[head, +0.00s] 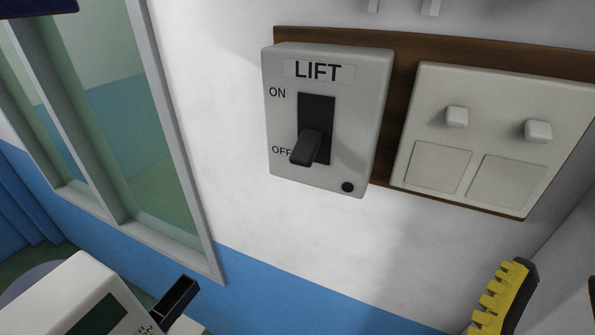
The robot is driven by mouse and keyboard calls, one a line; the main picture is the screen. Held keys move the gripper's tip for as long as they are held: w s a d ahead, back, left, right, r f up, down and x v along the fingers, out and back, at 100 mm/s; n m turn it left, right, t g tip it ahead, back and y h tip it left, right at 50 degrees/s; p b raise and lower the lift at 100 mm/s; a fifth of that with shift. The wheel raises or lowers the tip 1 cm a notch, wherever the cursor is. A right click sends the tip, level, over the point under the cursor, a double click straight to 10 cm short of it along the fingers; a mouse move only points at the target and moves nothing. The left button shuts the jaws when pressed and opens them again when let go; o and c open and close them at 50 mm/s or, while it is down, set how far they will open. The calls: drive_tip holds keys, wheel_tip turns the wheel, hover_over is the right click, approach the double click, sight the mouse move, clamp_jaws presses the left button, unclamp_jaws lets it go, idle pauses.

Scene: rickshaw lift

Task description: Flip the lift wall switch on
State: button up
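The lift switch is a grey box (328,118) on the wall, labelled LIFT, with ON at the upper left and OFF lower down. Its dark lever (308,146) is tilted down, with its end beside the OFF label. My gripper (555,276) is at the lower right of the head view, below and to the right of the switch box and apart from it. One yellow, ribbed finger with a dark tip shows. Only a sliver of what looks like the other finger shows at the right edge, with a gap between them. Nothing is seen in the gap.
A brown board (400,88) lies behind the box and a white switch panel (492,138) with two small knobs to its right. A window (165,130) is at left. A pale device (75,300) with a dark screen stands at the lower left. The wall below the switch is clear.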

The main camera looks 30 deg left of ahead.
drive_tip(key=d+n+h, duration=0.2)
drive_tip(key=shift+r+h, duration=0.3)
drive_tip(key=shift+h, duration=0.1)
drive_tip(key=shift+c, duration=1.4)
drive_tip(key=n+h, duration=0.1)
drive_tip(key=n, duration=0.1)
drive_tip(key=shift+d+f+n+h+b, duration=0.1)
drive_tip(key=shift+d+n+h+b, duration=0.2)
drive_tip(key=shift+h+b, duration=0.1)
clamp_jaws()
drive_tip(key=w+a+f+n+t+y+b, duration=0.1)
drive_tip(key=a+f+n+y+b, duration=0.3)
drive_tip(key=a+n, duration=0.9)
drive_tip(key=w+a+f+n+t+y+b, duration=0.2)
drive_tip(key=a+f+n+y+b, duration=0.3)
drive_tip(key=a+f+n+b, duration=0.4)
drive_tip(key=a+f+n, duration=0.1)
drive_tip(key=a+n, duration=0.4)
drive_tip(key=shift+a+y, duration=0.3)
drive_tip(key=shift+w+f, duration=0.1)
